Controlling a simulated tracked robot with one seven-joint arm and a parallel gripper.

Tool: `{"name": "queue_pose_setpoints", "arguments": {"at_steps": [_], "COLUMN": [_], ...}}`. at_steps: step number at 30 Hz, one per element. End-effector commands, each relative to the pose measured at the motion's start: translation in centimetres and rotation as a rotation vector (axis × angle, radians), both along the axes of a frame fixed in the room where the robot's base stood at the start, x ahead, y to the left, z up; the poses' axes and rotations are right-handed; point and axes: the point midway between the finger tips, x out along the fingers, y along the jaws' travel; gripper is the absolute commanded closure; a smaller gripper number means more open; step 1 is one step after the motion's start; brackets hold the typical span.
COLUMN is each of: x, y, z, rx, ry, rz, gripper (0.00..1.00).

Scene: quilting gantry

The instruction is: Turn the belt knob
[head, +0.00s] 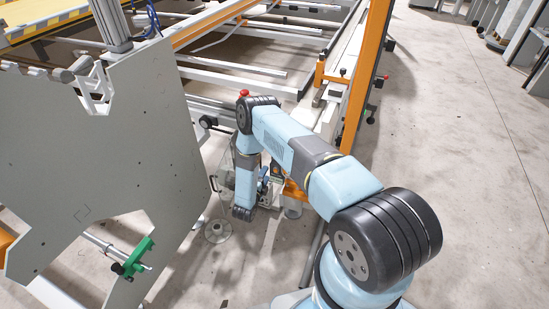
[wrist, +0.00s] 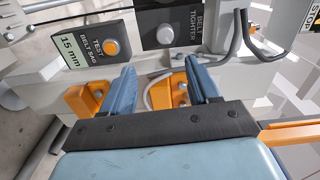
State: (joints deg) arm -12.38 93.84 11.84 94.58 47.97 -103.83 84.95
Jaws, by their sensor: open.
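In the wrist view, a round grey knob (wrist: 165,35) sits on a dark panel (wrist: 150,17) lettered BELT and what reads as TIGHTER. My gripper (wrist: 160,68) is open, its two blue fingers apart with nothing between them. The knob appears beyond the fingertips, roughly in line with the gap between them, and is not touched. In the head view my arm reaches down beside the gantry frame; the knob and the fingers cannot be made out there.
Left of the knob is a panel (wrist: 85,50) marked TEST BELT SAG, with an orange button (wrist: 111,47) and a display reading 15 mm. Dark hooked bars (wrist: 240,45) stand to the right. A large grey plate (head: 110,150) stands left of my arm; open floor (head: 460,140) lies right.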

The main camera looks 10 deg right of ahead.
Motion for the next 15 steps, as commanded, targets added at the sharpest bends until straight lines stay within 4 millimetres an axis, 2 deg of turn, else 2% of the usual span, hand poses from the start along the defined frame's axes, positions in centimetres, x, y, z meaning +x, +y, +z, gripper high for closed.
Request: {"name": "queue_pose_setpoints", "arguments": {"at_steps": [3, 9, 15], "x": [-0.08, -0.15, -0.17], "y": [0.26, 0.42, 0.42], "z": [0.19, 0.51, 0.64], "rx": [-0.189, -0.46, -0.587], "ry": [0.131, 0.32, 0.412], "rz": [0.004, 0.003, 0.0], "gripper": [0.4, 0.4, 0.4]}}
